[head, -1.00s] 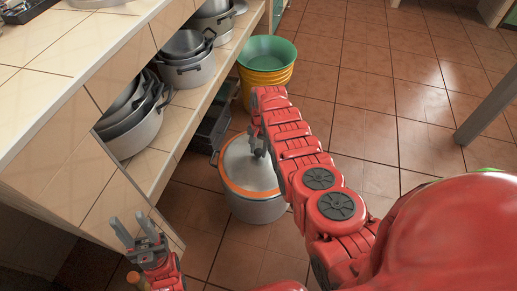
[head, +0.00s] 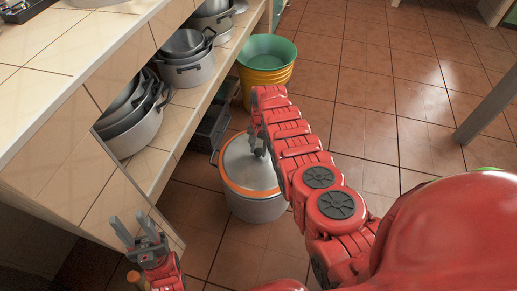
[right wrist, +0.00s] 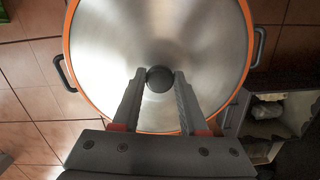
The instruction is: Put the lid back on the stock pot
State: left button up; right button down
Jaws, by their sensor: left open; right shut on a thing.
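The stock pot (head: 256,208) is a grey metal pot standing on the tiled floor beside the shelf unit. Its steel lid (head: 240,170) with an orange rim lies over the pot's mouth, about level; I see no clear gap under the rim. In the right wrist view the lid (right wrist: 205,50) fills the middle, with a pot handle (right wrist: 64,74) at each side. My right gripper (head: 258,151) is shut on the lid's dark knob (right wrist: 159,79), with a finger on each side. My left gripper (head: 133,228) is open and empty near the shelf's front.
Shelves at left hold several metal pots (head: 187,68). A green basin (head: 267,52) on yellow buckets (head: 266,84) stands behind the pot. A dark crate (head: 211,128) is on the floor beside the shelf. A grey post (head: 490,108) is at right. The tiled floor between is clear.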

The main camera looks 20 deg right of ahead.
dwell(0.8)
jog(key=shift+c, duration=1.8)
grip_release()
jog(key=shift+f, duration=0.1)
jog(key=shift+o, duration=0.2)
jog(key=o, duration=0.3)
notch_tip(320, 180, up, 7)
jog(key=p, duration=0.7)
